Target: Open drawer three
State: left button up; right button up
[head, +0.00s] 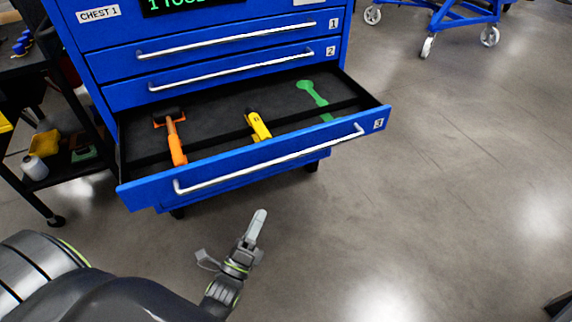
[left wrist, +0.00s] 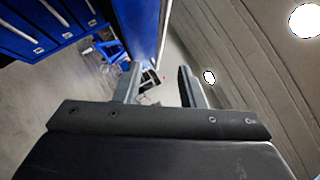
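Drawer three (head: 222,172) of the blue chest is pulled out, marked "3" on its front, with a long silver handle (head: 270,160). Inside lie an orange-handled hammer (head: 176,148), a yellow tool (head: 258,126) and a green wrench-shaped piece (head: 316,97). Drawers one (head: 215,42) and two (head: 225,74) above it are shut. My left gripper (head: 230,234) is below and in front of drawer three, apart from its handle. In the left wrist view its fingers (left wrist: 158,80) are spread with nothing held between them. My right gripper is not in view.
A dark cart (head: 60,165) with a yellow bin and a white spool on its lower shelf stands left of the chest. A blue wheeled frame (head: 455,18) stands at the back right. The floor (head: 440,170) on the right is clear.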

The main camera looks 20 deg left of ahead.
aim_at(286, 157)
pick_arm(q)
jog(key=x, duration=1.7)
jog(key=shift+w+r, duration=0.15)
jog(key=shift+w, duration=0.05)
jog(key=shift+c, duration=0.4)
grip_shut()
